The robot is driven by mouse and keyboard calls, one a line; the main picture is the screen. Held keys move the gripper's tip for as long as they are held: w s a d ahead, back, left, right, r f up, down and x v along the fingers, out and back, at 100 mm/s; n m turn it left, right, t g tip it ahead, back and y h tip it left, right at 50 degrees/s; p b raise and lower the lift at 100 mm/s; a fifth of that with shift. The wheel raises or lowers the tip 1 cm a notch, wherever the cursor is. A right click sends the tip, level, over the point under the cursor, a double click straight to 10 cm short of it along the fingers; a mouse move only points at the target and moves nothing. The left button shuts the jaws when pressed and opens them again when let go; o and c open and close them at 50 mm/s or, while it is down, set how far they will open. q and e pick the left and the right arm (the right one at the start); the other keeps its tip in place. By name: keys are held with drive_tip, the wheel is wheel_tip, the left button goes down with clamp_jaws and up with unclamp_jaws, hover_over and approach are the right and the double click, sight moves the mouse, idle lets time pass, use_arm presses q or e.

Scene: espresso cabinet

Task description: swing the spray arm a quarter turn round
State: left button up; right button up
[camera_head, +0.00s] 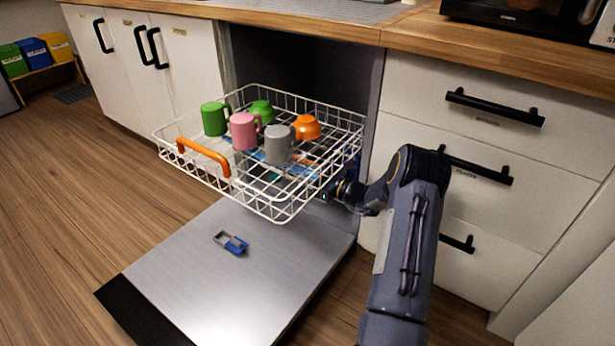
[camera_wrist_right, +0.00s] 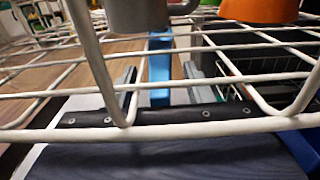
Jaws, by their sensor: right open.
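The spray arm is blue and sits under the white wire rack (camera_head: 277,212). Parts of the spray arm (camera_head: 300,168) show through the wires in the head view. In the right wrist view a blue bar (camera_wrist_right: 160,70), which looks like the spray arm, stands between my two grey fingers. My right gripper (camera_wrist_right: 161,88) is open, one finger on each side of the bar with gaps visible. In the head view my right arm reaches in from the right and its fingertips are hidden beneath the rack. My left gripper is not in view.
Rack wires pass close over my right gripper. The open door (camera_head: 220,285) lies below; drawers (camera_head: 490,140) stand right.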

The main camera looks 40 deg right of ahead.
drive_tip(key=shift+w+a, duration=0.1)
drive_tip(key=shift+w, duration=0.25)
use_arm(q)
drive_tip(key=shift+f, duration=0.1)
use_arm(e)
clamp_jaws()
